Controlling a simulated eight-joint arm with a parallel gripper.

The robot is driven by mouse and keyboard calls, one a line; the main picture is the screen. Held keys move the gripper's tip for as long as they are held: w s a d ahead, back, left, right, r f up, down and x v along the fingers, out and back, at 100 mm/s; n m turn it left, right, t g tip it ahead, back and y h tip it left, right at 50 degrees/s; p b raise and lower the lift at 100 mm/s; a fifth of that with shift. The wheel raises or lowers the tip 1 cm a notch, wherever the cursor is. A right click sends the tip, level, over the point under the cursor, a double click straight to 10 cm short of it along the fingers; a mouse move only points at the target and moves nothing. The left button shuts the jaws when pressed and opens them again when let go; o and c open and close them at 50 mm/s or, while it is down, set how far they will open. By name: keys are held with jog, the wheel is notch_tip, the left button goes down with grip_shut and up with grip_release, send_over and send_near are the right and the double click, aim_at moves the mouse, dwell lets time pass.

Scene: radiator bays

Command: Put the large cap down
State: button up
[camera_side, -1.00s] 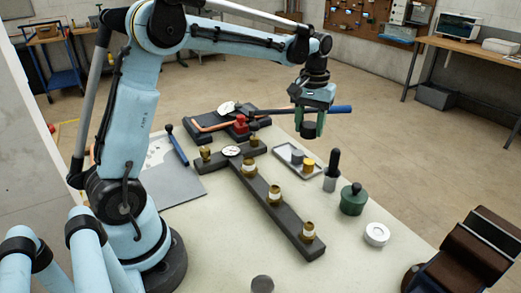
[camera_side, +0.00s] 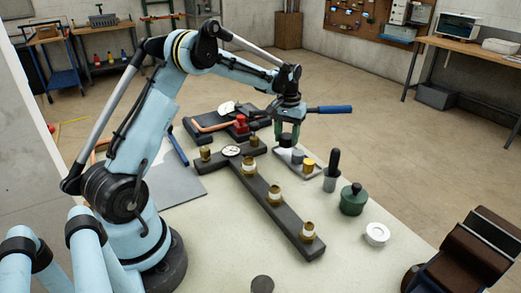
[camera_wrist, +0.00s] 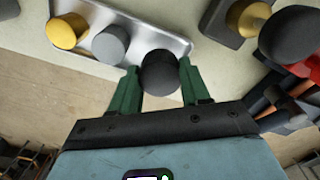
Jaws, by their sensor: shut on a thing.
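The large cap, a dark grey round piece, (camera_wrist: 159,73) sits between the two green fingers of my gripper (camera_wrist: 158,84) in the wrist view. In the side view my gripper (camera_side: 288,136) points down and is shut on the cap (camera_side: 286,141). The cap is at the far left end of a shallow light grey metal tray (camera_side: 289,167). I cannot tell whether its underside touches the tray. A lighter grey cap (camera_side: 297,156) and a yellow cap (camera_side: 308,165) stand in the tray. They show in the wrist view too.
A dark T-shaped bar (camera_side: 258,187) with several brass fittings lies left of the tray. A black-handled tool (camera_side: 332,168), a green lidded pot (camera_side: 353,200) and a white ring (camera_side: 376,234) stand to the right. Red-handled and blue-handled tools lie behind. The front table has clear room.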

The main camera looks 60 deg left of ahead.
jog(key=shift+f, duration=0.55)
jog(key=shift+f, duration=0.35)
jog(key=shift+f, duration=0.25)
jog(key=o, duration=1.2)
